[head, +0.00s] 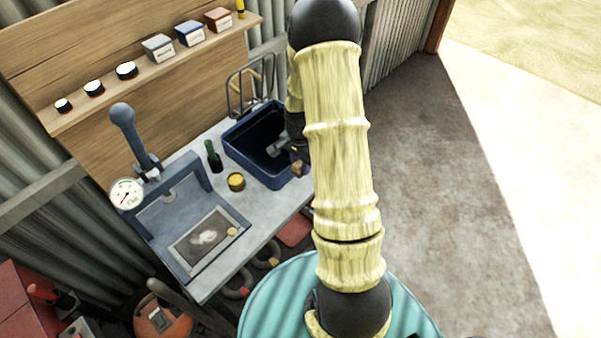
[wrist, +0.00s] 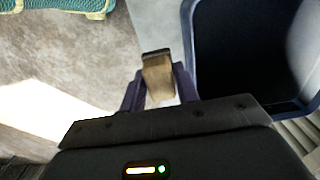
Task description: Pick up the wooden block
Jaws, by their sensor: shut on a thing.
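The wooden block (wrist: 158,76) is a small brown piece with a darker end, held between the two purple-grey fingers of my gripper (wrist: 158,84) in the wrist view. My gripper is shut on it. In the head view my gripper (head: 300,152) is partly hidden behind my arm, by the right side of the dark blue bin. The block shows there as a small brown patch (head: 298,168) near the bin's rim. I cannot tell its exact height above the bench.
The dark blue bin (head: 236,142) stands on the grey bench (head: 262,215), and its rim (wrist: 189,45) is close beside my gripper. A yellow-topped tin (head: 236,182), a green bottle (head: 213,157) and a blue press-like machine (head: 168,215) stand nearby. Open concrete floor (head: 430,170) lies right.

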